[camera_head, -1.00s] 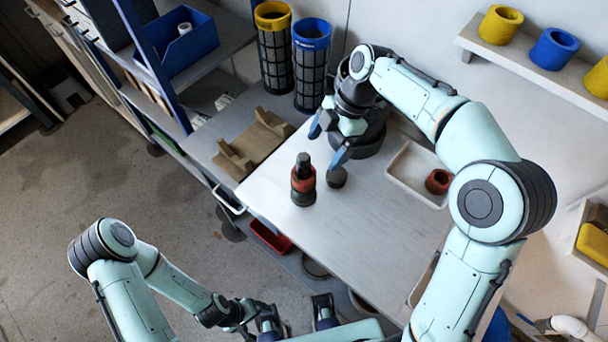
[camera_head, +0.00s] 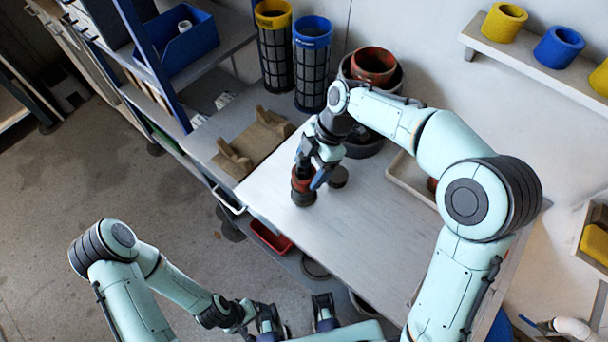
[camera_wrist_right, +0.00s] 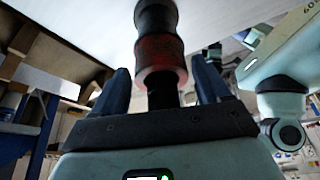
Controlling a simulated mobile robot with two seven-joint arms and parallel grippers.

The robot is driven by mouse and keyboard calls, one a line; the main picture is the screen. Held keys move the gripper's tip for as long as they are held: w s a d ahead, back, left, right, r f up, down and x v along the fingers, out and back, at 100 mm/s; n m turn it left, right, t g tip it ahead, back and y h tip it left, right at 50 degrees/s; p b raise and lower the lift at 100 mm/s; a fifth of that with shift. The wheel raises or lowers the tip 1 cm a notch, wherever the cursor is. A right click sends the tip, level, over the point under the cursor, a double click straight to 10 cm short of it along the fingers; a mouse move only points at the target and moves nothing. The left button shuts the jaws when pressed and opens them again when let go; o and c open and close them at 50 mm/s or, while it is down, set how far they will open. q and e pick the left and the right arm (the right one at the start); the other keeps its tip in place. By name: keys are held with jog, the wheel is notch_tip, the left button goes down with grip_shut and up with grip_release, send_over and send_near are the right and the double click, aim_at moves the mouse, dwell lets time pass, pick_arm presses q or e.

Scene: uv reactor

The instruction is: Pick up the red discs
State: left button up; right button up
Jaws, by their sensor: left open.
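A red disc (camera_head: 301,183) sits in a dark upright stack on the white table. My right gripper (camera_head: 316,176) is over the top of this stack, pointing down, and hides its upper part. In the right wrist view the dark and red stack (camera_wrist_right: 160,60) stands between the two blue fingers of the right gripper (camera_wrist_right: 162,88), which are spread with gaps to either side. Another red piece (camera_head: 432,185) lies in the pale tray, mostly hidden by my right arm. My left gripper (camera_head: 297,315) is open and empty at the bottom, away from the table.
A dark round knob (camera_head: 338,177) stands close right of the stack. A pale tray (camera_head: 405,176) is at the right. The table's front part is clear.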

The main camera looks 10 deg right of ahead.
jog(key=c, duration=0.7)
pick_arm(q)
jog(key=r+p, duration=0.1)
jog(key=w+r+p, duration=0.1)
jog(key=r+p, duration=0.1)
jog(key=shift+w+r, duration=0.2)
pick_arm(e)
notch_tip(320, 180, up, 18)
